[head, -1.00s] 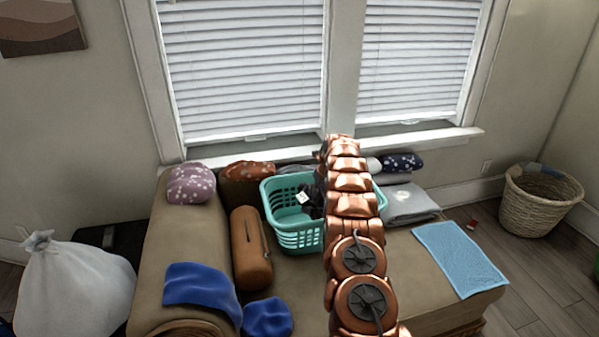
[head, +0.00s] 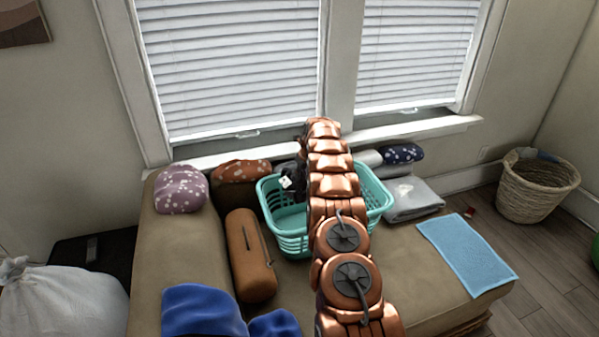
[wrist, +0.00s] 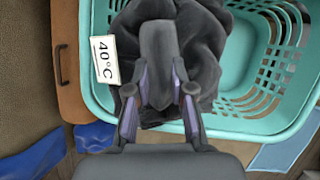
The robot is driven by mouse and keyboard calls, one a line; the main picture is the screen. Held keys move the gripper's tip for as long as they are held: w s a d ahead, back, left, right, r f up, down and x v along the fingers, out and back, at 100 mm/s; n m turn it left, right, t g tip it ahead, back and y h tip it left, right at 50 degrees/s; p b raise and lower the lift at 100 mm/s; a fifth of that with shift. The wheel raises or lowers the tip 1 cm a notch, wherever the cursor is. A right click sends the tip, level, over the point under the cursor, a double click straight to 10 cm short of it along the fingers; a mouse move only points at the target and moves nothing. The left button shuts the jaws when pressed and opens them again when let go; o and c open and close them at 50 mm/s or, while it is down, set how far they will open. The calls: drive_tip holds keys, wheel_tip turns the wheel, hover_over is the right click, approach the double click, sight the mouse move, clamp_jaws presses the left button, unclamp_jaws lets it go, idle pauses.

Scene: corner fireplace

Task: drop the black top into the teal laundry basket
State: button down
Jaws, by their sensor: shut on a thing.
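The teal laundry basket (head: 378,193) stands on the brown couch seat below the window. Its rim and slatted wall also show in the wrist view (wrist: 240,126). The black top (wrist: 196,45) is a crumpled dark cloth with a white "40°C" tag (wrist: 104,60); in the head view the top (head: 293,172) shows just left of my arm. My gripper (wrist: 160,110) is shut on the black top, which hangs over the basket opening. My arm hides my gripper and part of the basket in the head view. How high the top is above the basket floor is unclear.
A brown cylindrical bag (head: 249,256) lies left of the basket. Blue cloths (head: 200,310) lie nearer, and cushions (head: 182,190) stand behind. Folded grey fabric (head: 412,198) and a light-blue towel (head: 467,252) lie right. A wicker basket (head: 535,192) is on the floor.

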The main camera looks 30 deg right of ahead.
wheel_tip(320, 180, down, 10)
drive_tip(key=b, duration=0.2)
drive_tip(key=shift+f, duration=0.25)
idle(0.4)
drive_tip(key=c, duration=0.9)
unclamp_jaws()
drive_tip(key=shift+c, duration=0.2)
drive_tip(key=shift+v, duration=6)
